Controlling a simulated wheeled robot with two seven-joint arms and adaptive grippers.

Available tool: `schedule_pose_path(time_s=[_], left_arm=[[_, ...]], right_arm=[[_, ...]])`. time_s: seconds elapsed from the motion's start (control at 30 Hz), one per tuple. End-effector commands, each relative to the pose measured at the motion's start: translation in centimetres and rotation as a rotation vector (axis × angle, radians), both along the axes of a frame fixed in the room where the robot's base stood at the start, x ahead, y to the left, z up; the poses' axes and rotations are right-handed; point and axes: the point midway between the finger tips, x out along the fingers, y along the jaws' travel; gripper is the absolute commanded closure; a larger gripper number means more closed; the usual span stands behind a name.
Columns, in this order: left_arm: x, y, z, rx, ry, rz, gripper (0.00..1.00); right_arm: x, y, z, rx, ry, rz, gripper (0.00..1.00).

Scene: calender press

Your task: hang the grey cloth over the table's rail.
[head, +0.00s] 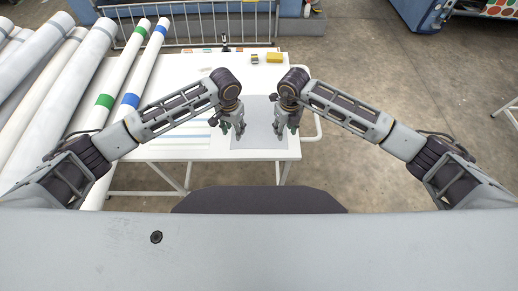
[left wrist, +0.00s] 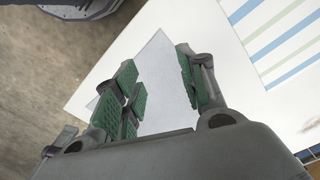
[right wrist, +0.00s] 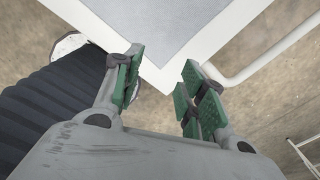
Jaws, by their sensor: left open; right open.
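The grey cloth (head: 259,112) lies flat on the white table (head: 190,153) near its front right corner. It also shows in the left wrist view (left wrist: 165,70) and in the right wrist view (right wrist: 165,20). The table's white rail (head: 318,115) runs along the right side, and it crosses the right wrist view (right wrist: 275,55). My left gripper (head: 233,129) is open above the cloth's left edge. My right gripper (head: 287,126) is open above the cloth's right edge, near the table corner. Both are empty. The arms hide parts of the cloth's sides.
White rolls with green (head: 105,100) and blue (head: 130,98) bands lie at the left. A blue-striped sheet (head: 180,140) lies left of the cloth. A yellow block (head: 274,57) and small items stand at the back. A metal barrier (head: 190,22) is behind the table.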

Motion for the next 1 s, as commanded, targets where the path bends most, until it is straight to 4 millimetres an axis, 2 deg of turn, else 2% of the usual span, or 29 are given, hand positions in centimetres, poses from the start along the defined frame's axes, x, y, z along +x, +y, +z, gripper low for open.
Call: schedule_pose_path(time_s=[0.27,0.8,1.0], left_arm=[[0.0,0.0,-1.1,0.000,0.001,0.001,0.59],[0.0,0.0,-6.7,0.000,0.001,0.002,0.59],[0.0,0.1,-7.8,0.001,0.000,0.001,0.59]], right_arm=[[0.0,0.0,-1.1,0.000,0.001,-0.001,0.59],[0.0,0.0,-6.7,0.000,0.001,-0.002,0.59],[0.0,0.0,-7.8,0.000,0.001,-0.002,0.59]])
